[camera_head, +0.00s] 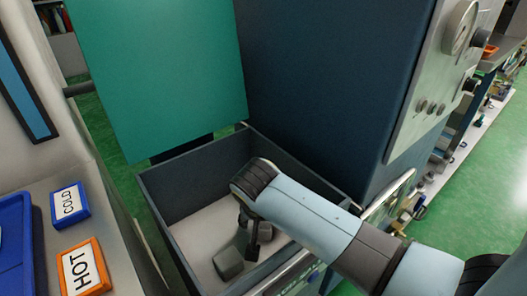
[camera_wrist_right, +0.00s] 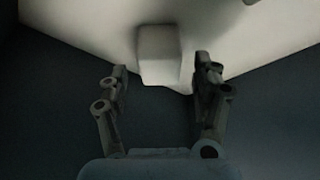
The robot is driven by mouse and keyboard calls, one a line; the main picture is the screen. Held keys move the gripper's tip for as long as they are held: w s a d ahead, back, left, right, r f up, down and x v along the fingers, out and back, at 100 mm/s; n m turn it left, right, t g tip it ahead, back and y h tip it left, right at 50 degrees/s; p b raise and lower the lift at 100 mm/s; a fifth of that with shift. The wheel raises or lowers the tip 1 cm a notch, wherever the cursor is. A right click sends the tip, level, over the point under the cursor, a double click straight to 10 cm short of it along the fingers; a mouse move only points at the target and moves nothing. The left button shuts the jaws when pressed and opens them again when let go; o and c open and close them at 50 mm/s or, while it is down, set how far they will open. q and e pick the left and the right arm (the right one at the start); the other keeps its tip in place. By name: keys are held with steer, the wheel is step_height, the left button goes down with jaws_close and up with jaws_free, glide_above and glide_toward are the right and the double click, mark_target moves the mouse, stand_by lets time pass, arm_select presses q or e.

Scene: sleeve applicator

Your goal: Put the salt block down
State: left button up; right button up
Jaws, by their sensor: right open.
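In the right wrist view the block (camera_wrist_right: 159,55) is ahead of and between the spread fingers of the right gripper (camera_wrist_right: 161,78). Gaps show on both sides, so the gripper is open and does not hold it. My left gripper is not in view.
A teal panel (camera_head: 160,70) hangs over the bin's back, and a dark blue cabinet (camera_head: 325,80) stands behind. At left, a counter holds a COLD sign (camera_head: 69,204), a HOT sign (camera_head: 82,267) and a blue tray (camera_head: 15,240). The bin walls surround my right gripper.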

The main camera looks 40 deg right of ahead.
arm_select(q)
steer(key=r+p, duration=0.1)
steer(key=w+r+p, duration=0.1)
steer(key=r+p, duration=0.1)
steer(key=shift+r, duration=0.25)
arm_select(e)
steer(key=v, duration=1)
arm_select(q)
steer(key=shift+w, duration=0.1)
